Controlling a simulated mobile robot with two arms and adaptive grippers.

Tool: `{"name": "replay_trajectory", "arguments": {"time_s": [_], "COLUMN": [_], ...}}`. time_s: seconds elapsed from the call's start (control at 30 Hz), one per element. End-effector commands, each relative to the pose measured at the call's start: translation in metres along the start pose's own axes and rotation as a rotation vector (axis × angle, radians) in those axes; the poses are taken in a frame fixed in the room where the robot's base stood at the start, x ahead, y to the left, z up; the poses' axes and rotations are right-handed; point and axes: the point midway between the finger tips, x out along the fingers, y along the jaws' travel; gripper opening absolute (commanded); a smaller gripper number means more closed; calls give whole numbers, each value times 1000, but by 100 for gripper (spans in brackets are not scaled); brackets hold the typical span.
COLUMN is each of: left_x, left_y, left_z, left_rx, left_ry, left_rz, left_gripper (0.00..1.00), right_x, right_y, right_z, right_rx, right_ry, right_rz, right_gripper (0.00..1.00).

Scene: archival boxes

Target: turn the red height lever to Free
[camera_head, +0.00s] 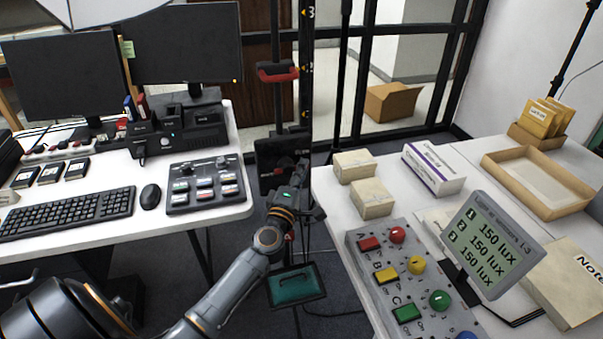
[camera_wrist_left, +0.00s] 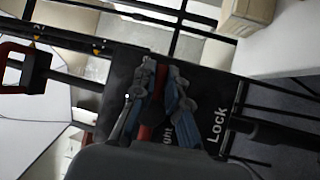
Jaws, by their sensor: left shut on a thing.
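In the left wrist view the red height lever (camera_wrist_left: 144,132) shows as a red strip between the two fingers of my left gripper (camera_wrist_left: 160,108). The fingers are shut on it, and they cover much of it. It lies in front of a black plate (camera_wrist_left: 120,82) with the word "Lock" to the right and a partly hidden label ending in "ght". In the head view my left gripper (camera_head: 298,174) is at the black plate (camera_head: 268,154) on the dark column, and the lever is mostly hidden there. No "Free" mark can be read. My right gripper is not in view.
A red-and-black handle (camera_head: 278,75) sits higher on the column. The left desk (camera_head: 238,138) holds monitors, a keyboard and a button panel. The right table (camera_head: 330,197) holds boxes, a grey control panel (camera_head: 362,246) and a lux display (camera_head: 488,245). The column stands between them.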

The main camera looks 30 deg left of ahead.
Motion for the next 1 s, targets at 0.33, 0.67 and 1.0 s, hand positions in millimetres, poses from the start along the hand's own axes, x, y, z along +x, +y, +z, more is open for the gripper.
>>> {"name": "replay_trajectory", "arguments": {"time_s": [0.33,0.67,1.0], "left_x": [0,-28,-98], "left_y": [0,-1,-1], "left_z": [0,0,0], "left_rx": [0,1,1], "left_ry": [0,0,0], "left_rz": [0,-3,-4], "left_gripper": [36,36,36], "right_x": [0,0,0], "right_y": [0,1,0], "right_z": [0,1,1], "right_rx": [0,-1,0], "right_ry": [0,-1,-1], "right_rz": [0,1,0], "right_gripper": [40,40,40]}}
